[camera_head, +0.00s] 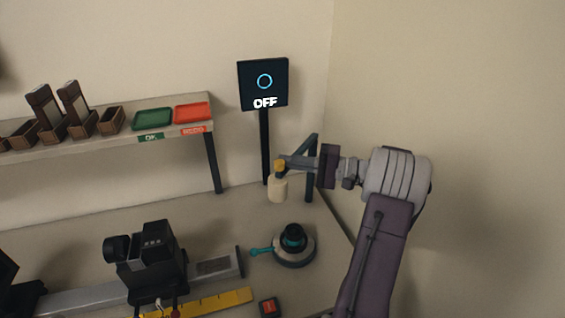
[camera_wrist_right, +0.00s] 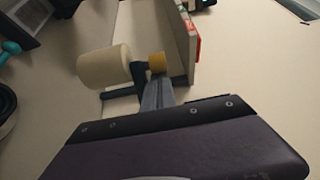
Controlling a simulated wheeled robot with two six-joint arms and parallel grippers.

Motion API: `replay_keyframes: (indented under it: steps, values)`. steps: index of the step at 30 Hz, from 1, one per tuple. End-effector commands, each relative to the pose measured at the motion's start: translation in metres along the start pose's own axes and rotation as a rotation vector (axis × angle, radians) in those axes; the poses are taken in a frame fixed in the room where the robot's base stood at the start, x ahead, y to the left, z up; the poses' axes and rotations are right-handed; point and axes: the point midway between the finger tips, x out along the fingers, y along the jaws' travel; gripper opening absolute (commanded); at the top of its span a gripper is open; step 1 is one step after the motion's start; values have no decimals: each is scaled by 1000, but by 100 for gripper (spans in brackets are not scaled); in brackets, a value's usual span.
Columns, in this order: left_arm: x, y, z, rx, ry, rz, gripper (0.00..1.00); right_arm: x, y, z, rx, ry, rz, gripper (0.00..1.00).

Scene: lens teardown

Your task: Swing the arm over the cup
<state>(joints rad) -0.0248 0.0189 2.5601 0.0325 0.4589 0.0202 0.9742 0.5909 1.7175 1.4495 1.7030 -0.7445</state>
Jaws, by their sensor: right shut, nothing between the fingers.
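A dark cup-like piece (camera_head: 293,236) sits on a round grey base (camera_head: 295,259) with a teal handle, in front of the cylinder. My left gripper is not in view.
A black screen (camera_head: 264,83) reading OFF stands on a post behind. A shelf (camera_head: 60,145) at left holds green (camera_head: 153,118) and red (camera_head: 192,112) trays. A black device (camera_head: 150,258), a yellow ruler (camera_head: 215,301) and a red button box (camera_head: 270,307) are at front.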

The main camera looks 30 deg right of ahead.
Motion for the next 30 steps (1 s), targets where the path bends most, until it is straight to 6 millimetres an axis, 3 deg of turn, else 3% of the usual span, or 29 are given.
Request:
replay_keyframes:
  steps: [9,30]
  values:
    - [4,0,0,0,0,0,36,-8,0,1,-2,1,0,0]
    - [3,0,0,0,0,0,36,-8,0,1,-1,1,0,0]
